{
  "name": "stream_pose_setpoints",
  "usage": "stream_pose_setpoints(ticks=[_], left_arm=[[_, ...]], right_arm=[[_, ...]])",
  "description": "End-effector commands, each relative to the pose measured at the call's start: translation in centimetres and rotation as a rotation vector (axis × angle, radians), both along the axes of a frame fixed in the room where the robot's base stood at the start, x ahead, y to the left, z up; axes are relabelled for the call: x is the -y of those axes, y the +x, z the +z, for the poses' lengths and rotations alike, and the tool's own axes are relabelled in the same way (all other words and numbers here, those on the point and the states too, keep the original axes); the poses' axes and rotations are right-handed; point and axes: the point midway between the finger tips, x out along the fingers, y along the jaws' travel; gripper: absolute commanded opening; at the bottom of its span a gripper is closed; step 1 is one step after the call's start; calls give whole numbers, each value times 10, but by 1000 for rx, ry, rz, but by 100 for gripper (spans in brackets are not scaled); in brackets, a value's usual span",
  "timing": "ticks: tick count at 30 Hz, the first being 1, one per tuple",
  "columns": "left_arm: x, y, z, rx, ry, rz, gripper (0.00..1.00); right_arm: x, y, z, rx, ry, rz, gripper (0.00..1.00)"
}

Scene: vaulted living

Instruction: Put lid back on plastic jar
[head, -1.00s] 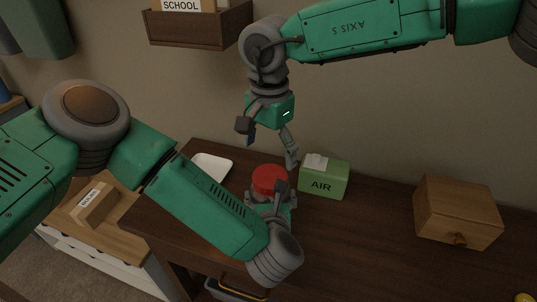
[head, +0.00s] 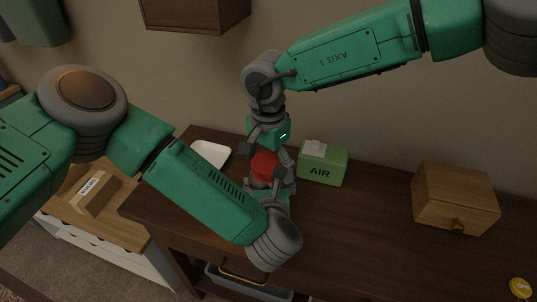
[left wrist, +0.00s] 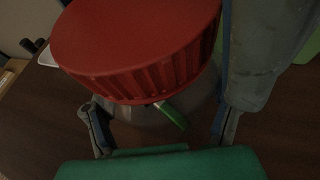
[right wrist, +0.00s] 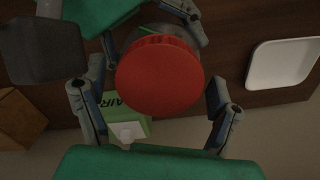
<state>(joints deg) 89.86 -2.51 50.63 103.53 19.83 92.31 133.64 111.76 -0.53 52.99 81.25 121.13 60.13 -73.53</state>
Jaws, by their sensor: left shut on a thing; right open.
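The red lid (head: 266,164) sits on top of the plastic jar, and its ribbed side shows close up in the left wrist view (left wrist: 150,45). The jar (left wrist: 150,115) is a greyish body below the lid, mostly hidden by the grippers in the head view. My left gripper (left wrist: 160,120) is shut on the jar, low on its body. My right gripper (right wrist: 155,100) is open, above the lid, with one finger on each side of it. I cannot tell whether its fingers touch the lid, or whether the lid is fully seated.
A wooden drawer box (head: 455,197) is at the right.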

Motion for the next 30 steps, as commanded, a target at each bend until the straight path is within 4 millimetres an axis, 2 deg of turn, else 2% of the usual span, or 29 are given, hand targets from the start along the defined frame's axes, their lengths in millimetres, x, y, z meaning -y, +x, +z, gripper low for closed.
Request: stream_pose_setpoints(ticks=[7,11,12,19,22,30], left_arm=[[0,0,1,1,0,0,0],[0,0,1,1,0,0,0],[0,0,1,1,0,0,0],[0,0,1,1,0,0,0],[0,0,1,1,0,-1,0],[0,0,1,1,0,-1,0]], right_arm=[[0,0,0,0,0,0,83],[0,0,0,0,0,0,37],[0,0,0,0,0,0,30],[0,0,0,0,1,-13,29],[0,0,0,1,2,-98,29],[-2,1,-1,5,8,-660,29]])
